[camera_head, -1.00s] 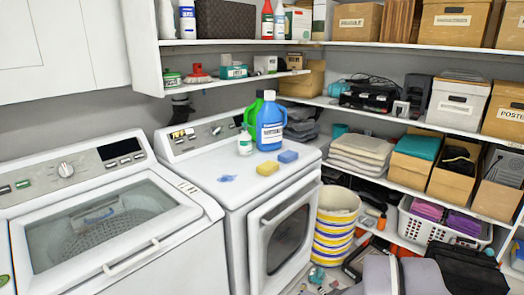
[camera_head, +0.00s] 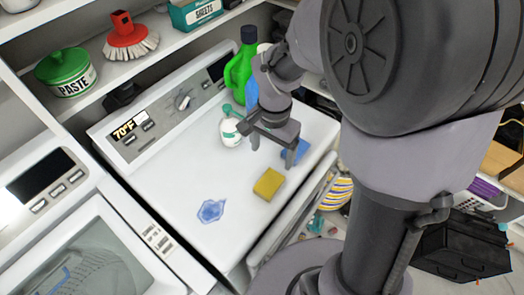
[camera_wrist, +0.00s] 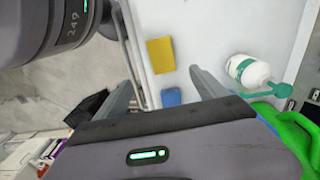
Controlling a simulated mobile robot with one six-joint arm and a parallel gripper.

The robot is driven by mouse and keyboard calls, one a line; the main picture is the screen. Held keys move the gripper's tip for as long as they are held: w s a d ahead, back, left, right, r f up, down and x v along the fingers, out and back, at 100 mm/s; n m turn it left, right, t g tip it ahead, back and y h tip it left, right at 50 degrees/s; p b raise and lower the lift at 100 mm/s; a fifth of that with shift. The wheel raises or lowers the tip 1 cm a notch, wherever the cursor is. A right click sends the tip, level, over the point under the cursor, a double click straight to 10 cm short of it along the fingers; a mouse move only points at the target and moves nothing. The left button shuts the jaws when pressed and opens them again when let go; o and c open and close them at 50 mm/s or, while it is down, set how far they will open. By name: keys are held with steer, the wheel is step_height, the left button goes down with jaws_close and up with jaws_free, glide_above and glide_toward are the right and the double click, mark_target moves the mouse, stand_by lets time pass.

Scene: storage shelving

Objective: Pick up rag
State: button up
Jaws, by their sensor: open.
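A small crumpled blue rag (camera_head: 211,210) lies flat on the white top of the dryer (camera_head: 160,195), toward its front left. My gripper (camera_head: 273,150) is open and empty above the dryer top, to the right of and behind the rag. It hovers over a blue sponge (camera_head: 297,150), which it partly hides. In the wrist view my open fingers (camera_wrist: 162,80) frame the blue sponge (camera_wrist: 171,97). The rag does not show in the wrist view.
A yellow sponge (camera_head: 269,184) lies between the rag and my gripper. A white spray bottle (camera_head: 230,130) and a green jug (camera_head: 238,75) stand behind the gripper. A shelf with a paste tin (camera_head: 66,72) and brush (camera_head: 130,38) overhangs the back. Around the rag is clear.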

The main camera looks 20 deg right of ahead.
steer(key=b, duration=0.3)
glide_above(269, 183)
steer(key=f, duration=1)
steer(key=shift+d+f, duration=0.15)
steer(key=shift+d, duration=0.05)
steer(key=f, duration=0.2)
steer(key=f+b, duration=0.1)
steer(key=f, duration=0.3)
steer(key=shift+a+f, duration=0.1)
steer(key=shift+a, duration=0.2)
steer(key=c, duration=1.4)
steer(key=shift+r, duration=0.25)
